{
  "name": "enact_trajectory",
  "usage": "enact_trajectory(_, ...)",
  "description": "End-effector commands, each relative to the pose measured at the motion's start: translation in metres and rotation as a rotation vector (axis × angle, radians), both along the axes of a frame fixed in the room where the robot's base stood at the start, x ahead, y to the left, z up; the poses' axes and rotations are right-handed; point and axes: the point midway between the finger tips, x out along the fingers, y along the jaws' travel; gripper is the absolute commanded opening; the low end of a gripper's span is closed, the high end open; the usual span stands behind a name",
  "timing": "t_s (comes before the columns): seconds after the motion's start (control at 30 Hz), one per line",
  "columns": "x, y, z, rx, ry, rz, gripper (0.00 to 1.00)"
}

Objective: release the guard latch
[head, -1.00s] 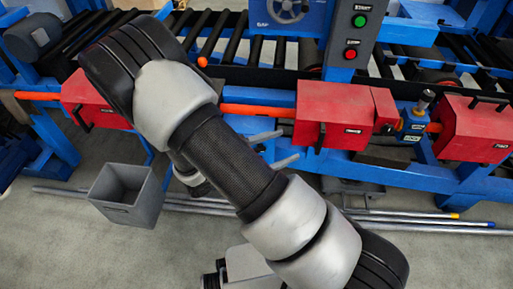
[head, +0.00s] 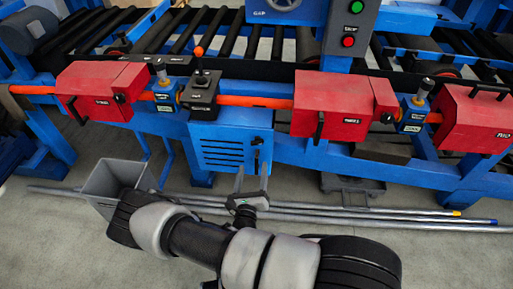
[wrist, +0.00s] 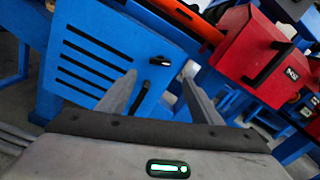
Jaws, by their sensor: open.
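My gripper (head: 251,180) is open and empty, low in front of a blue vented panel (head: 222,147). Its two fingers (wrist: 158,88) also show in the wrist view, pointing at that panel. The panel carries a small black latch handle (head: 257,141), which shows just beyond and between the fingertips in the wrist view (wrist: 159,61); they look apart. A red guard box (head: 335,103) with a black handle (head: 320,125) is up and right of the gripper. Small blue blocks with plungers (head: 412,115) sit on the orange rail. Which part is the guard latch I cannot tell; labels are unreadable.
Another red box (head: 102,90) is at left and one at right (head: 478,119). A black lever box (head: 199,90) stands above the panel. A grey bin (head: 112,180) and long pipes (head: 400,218) lie on the floor. Open floor is at the lower right.

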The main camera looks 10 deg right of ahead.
Motion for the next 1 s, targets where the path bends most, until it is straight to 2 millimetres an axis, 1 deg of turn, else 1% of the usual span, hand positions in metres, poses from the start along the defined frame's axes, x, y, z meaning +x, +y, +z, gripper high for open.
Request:
enact_trajectory(0.03, 0.011, -0.004, -0.001, 0.001, -0.003, -0.002, 0.59)
enact_trajectory(0.3, 0.067, -0.023, -0.001, 0.001, -0.003, -0.003, 0.59)
enact_trajectory(0.5, 0.098, -0.032, -0.001, 0.003, -0.001, -0.003, 0.59)
enact_trajectory(0.6, 0.107, -0.035, 0.000, 0.002, -0.001, -0.002, 0.59)
enact_trajectory(0.7, 0.111, -0.037, 0.000, 0.001, 0.001, -0.003, 0.59)
enact_trajectory(0.97, 0.113, -0.037, 0.000, 0.001, 0.000, -0.001, 0.59)
enact_trajectory(1.0, 0.113, -0.037, 0.000, 0.001, 0.000, -0.001, 0.58)
